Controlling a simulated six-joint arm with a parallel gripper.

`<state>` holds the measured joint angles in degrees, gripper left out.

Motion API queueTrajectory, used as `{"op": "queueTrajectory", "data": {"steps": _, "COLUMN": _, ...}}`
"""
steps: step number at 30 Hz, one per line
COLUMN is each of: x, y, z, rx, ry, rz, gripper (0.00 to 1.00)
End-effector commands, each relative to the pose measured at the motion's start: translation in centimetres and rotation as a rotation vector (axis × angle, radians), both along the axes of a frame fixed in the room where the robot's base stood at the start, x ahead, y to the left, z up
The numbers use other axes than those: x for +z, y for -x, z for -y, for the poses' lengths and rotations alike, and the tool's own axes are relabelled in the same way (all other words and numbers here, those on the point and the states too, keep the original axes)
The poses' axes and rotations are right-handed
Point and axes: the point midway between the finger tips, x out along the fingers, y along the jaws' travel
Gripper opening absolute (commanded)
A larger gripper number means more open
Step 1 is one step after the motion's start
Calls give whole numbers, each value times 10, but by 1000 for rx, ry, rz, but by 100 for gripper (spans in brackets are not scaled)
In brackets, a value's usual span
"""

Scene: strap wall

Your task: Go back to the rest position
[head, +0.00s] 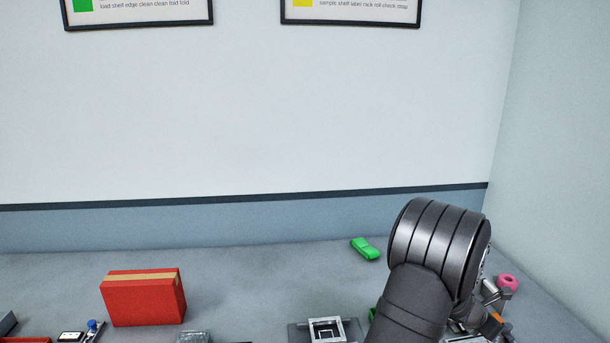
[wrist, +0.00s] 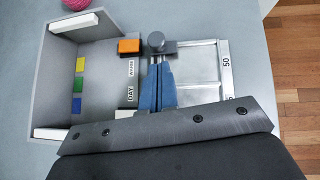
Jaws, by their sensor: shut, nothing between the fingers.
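My gripper (wrist: 157,66) shows in the wrist view as two blue fingers pressed together, with nothing between them. It is over a grey panel fixture (wrist: 98,60), close to a grey round knob (wrist: 155,40) on a short bar. I cannot tell whether the fingertips touch the bar. In the head view my dark arm reaches over the right side of the table and hides most of the fixture. The fingers are not clear there.
An orange block (wrist: 129,47) is left of the fingers, and a pale metal frame (wrist: 198,65) is right of them. In the head view, a red box (head: 143,302), a green piece (head: 365,248) and a pink ring (head: 508,282) are on the table. The table's back middle is clear.

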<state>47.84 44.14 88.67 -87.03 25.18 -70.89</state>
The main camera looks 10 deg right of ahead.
Motion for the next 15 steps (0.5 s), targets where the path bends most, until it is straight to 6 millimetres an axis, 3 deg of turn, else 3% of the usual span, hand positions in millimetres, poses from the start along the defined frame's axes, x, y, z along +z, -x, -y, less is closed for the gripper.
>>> {"op": "queueTrajectory", "data": {"steps": 6, "x": -15, "y": -2, "z": 19, "rx": -2, "ry": 0, "rz": 0, "gripper": 0}}
{"op": "queueTrajectory", "data": {"steps": 15, "x": -19, "y": -4, "z": 25, "rx": -1, "ry": 2, "rz": 0, "gripper": 0}}
